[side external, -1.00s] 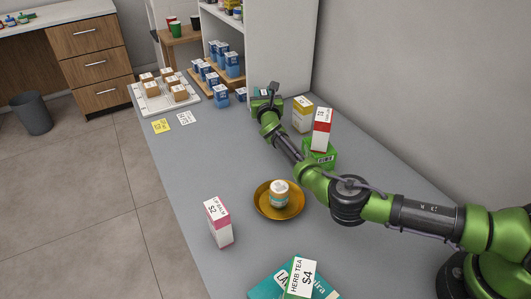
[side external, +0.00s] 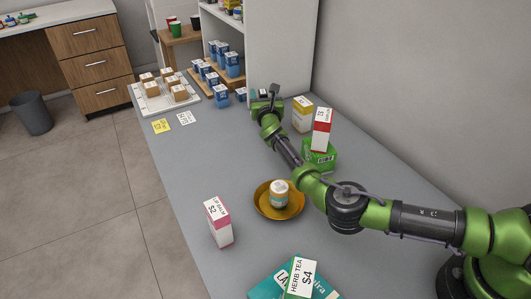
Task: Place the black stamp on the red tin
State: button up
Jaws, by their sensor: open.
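My gripper (side external: 264,98) is at the far end of the counter, beside the white shelf unit. It is small in the picture and its fingers are partly hidden by my own wrist. A small teal and dark patch shows right by it, too small to identify. I cannot make out the black stamp or the red tin anywhere in this view. They may be hidden behind my arm or the shelf unit.
On the grey counter (side external: 185,165) stand a yellow-topped box (side external: 302,114), a red-and-white box (side external: 321,130) on a green box (side external: 320,160), a jar (side external: 279,193) in an amber dish (side external: 265,209), a pink-and-white box (side external: 219,222) and a herb tea box (side external: 299,278).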

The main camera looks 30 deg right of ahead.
jog(key=v, duration=0.6)
jog(key=shift+s, duration=0.2)
